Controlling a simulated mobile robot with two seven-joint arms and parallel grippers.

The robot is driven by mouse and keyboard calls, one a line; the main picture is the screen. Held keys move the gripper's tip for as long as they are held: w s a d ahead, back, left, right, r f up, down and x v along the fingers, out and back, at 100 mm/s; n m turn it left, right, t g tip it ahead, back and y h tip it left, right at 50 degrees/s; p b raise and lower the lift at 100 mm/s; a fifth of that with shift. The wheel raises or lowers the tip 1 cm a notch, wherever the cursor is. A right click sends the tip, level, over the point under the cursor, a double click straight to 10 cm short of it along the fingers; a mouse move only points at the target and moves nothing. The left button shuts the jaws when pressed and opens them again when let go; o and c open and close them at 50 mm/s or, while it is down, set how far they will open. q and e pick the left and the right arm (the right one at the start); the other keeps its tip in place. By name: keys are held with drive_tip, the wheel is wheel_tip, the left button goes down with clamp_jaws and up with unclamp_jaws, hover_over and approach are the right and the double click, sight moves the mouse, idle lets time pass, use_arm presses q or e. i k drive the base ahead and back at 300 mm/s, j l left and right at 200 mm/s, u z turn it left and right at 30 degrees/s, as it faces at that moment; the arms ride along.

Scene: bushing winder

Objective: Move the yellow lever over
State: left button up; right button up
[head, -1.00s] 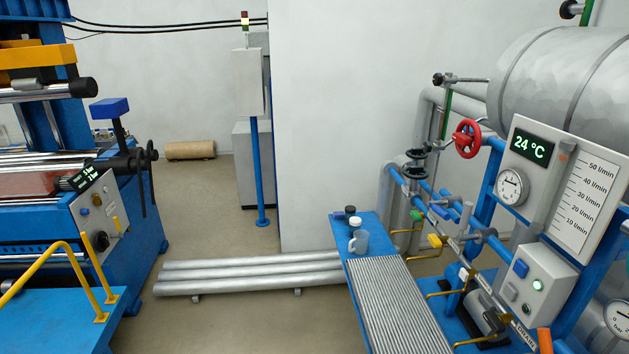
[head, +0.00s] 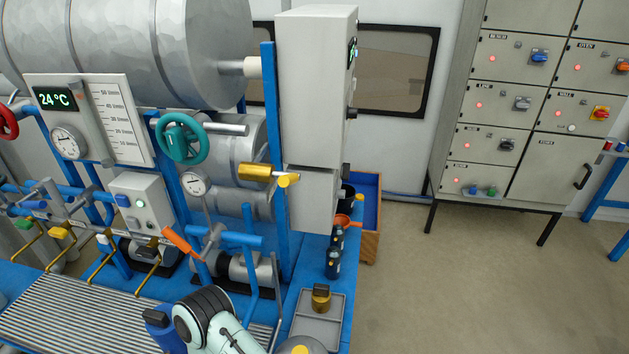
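A small yellow lever handle (head: 62,232) sits on the valve pipework at the left of the head view, near a blue handle (head: 35,205). A second yellow part, a short gold-yellow cylinder with a yellow knob (head: 288,180), sticks out beside the grey cabinet. I cannot tell from the picture which of the two the task means. A pale arm link of mine with a black ribbed joint shows at the bottom, apart from both yellow parts. Neither gripper's fingers can be seen.
A blue bench carries a ribbed grey mat (head: 75,312), dark bottles (head: 333,262) and a grey tray (head: 312,325). An orange lever (head: 180,242) and a teal handwheel (head: 181,137) stand out from the pipework. A grey switch cabinet (head: 510,120) stands at the right. Floor between is clear.

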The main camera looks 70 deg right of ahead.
sight(285, 179)
drive_tip(key=k+z, duration=0.15)
drive_tip(key=z, duration=2.2)
